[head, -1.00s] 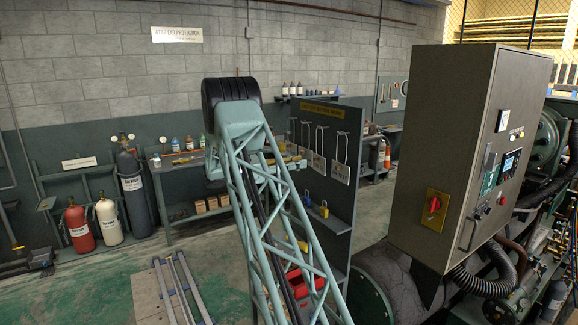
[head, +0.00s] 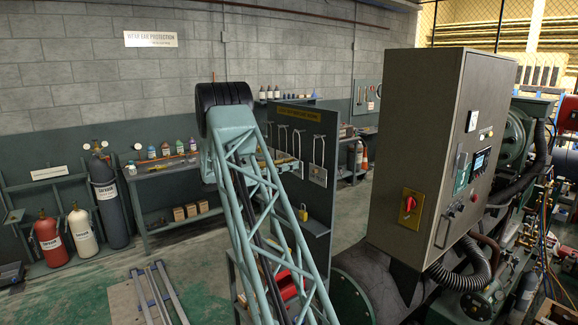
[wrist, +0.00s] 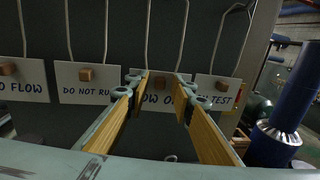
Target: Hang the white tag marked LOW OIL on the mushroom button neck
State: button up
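The white tag marked LOW OIL (wrist: 160,102) hangs on a wire loop against the dark board in the wrist view. Only part of its lettering shows between my fingers. A small brown block sits at its upper middle. My gripper (wrist: 161,77) is open, with its two wood-coloured finger pads on either side of the tag's middle. I cannot tell how far the tips are from the tag.
Beside the tag hang a DO NOT RUN tag (wrist: 88,92), a partly cut-off FLOW tag (wrist: 24,90) and a TEST tag (wrist: 216,96). The grey cabinet (head: 410,130) stands right of the tag board (head: 316,226). It also carries a red rotary switch (head: 410,204).

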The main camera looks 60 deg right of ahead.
jog(key=c, duration=0.7)
jog(key=shift+r, duration=0.25)
jog(key=shift+r+p, duration=0.55)
jog(key=shift+r, duration=0.6)
jog(key=shift+r, duration=0.2)
jog(key=shift+a, duration=0.1)
jog(key=v, duration=0.8)
dwell(0.8)
jog(key=shift+w+a, duration=0.1)
dwell(0.6)
